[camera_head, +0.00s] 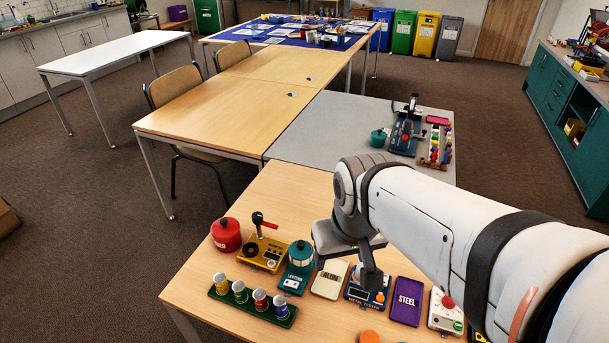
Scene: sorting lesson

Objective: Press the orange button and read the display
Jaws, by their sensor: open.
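A dark blue device labelled METAL TESTER (352,299) sits on the near wooden table. Its small dark display (358,292) is on its left part, too small to read. An orange button (380,297) shows on its right part. My gripper (346,268) is open and empty, pointing down above the back of the tester. One dark finger hangs in front of the tester's back part and hides some of it. I cannot tell how high the fingertips are above the device.
A cream ALUM tray (330,280) and a purple STEEL tray (407,301) flank the tester closely. A white box with buttons (446,312) stands right.

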